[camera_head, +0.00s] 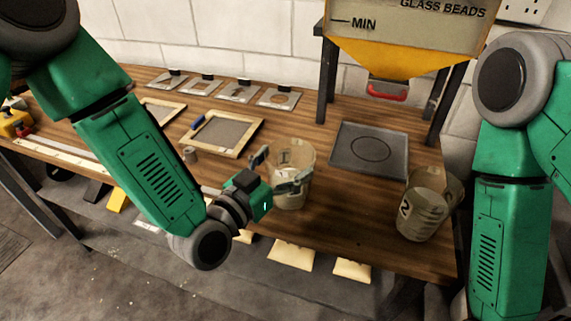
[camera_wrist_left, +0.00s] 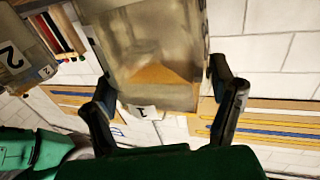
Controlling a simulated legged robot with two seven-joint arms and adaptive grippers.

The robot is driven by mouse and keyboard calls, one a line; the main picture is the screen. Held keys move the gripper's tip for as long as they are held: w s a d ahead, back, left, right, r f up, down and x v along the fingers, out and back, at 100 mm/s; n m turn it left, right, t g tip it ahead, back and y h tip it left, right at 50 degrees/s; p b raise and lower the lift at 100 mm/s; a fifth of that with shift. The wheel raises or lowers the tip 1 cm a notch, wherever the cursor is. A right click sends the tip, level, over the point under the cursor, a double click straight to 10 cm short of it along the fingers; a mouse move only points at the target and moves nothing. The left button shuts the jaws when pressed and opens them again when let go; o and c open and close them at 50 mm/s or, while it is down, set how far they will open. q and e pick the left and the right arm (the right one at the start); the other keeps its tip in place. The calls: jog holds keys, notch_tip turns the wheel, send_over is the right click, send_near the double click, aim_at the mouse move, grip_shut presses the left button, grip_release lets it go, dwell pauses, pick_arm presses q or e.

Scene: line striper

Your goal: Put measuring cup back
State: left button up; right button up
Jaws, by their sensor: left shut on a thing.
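A translucent measuring cup marked 1 (camera_head: 293,158) is upright at the middle of the wooden bench (camera_head: 330,222). My left gripper (camera_head: 283,177) is shut on it, one finger on each side. The cup fills the middle of the left wrist view (camera_wrist_left: 150,45) between the two fingers (camera_wrist_left: 165,108), with an orange-tan patch showing in it. I cannot tell whether its base touches the bench. A second cup marked 2 (camera_head: 421,212) stands near the bench's right end, with a similar cup (camera_head: 452,190) partly hidden behind it. My right gripper is not in view.
A dark square plate with a ring (camera_head: 360,165) lies below the yellow hopper marked GLASS BEADS (camera_head: 395,60) and its red handle (camera_head: 387,94). Bare bench lies between cups 1 and 2.

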pick_arm(q)
jog(key=shift+f, duration=0.1)
jog(key=shift+d, duration=0.35)
jog(key=o, duration=1.3)
jog(key=shift+d+f, duration=0.15)
jog(key=shift+f, duration=0.05)
jog(key=o, duration=0.4)
jog(key=shift+d, duration=0.15)
jog(key=shift+s+a+r, duration=0.15)
jog(key=shift+a+r, duration=0.05)
jog(key=shift+a, duration=0.3)
jog(key=b+v, duration=0.1)
jog(key=v, duration=1)
jog(key=shift+s+a+b, duration=0.15)
jog(key=shift+s+b, duration=0.2)
jog(key=shift+b, duration=0.05)
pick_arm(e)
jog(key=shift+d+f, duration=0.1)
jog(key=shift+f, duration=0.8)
pick_arm(q)
jog(key=shift+f, duration=0.15)
